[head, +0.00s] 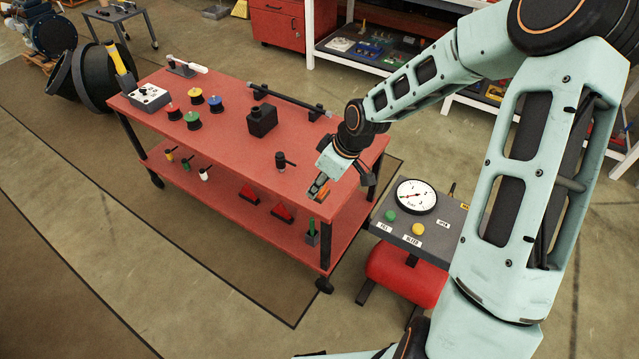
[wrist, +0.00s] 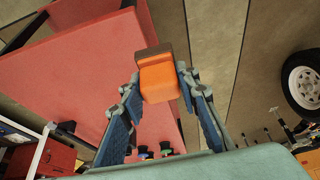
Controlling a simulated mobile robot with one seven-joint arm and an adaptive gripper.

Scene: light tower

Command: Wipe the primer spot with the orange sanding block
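The orange sanding block (wrist: 160,82), with a brown face at its far end, sits between the two fingertips of my gripper (wrist: 159,76) in the wrist view. Both fingers meet its sides, so my gripper is shut on it. In the head view my gripper (head: 319,187) is at the right end of the red cart's top (head: 235,165), with a bit of orange showing at its tip. Whether the block touches the surface cannot be told. I cannot make out a primer spot in either view; the arm and block cover part of the cart top.
A black box (head: 262,121), a small dark fitting (head: 283,161) and a black bar (head: 288,101) are on the cart top. Red, yellow, green and blue knobs (head: 192,118) stand farther left. A gauge stand (head: 425,222) is close on the right. The cart's front middle is clear.

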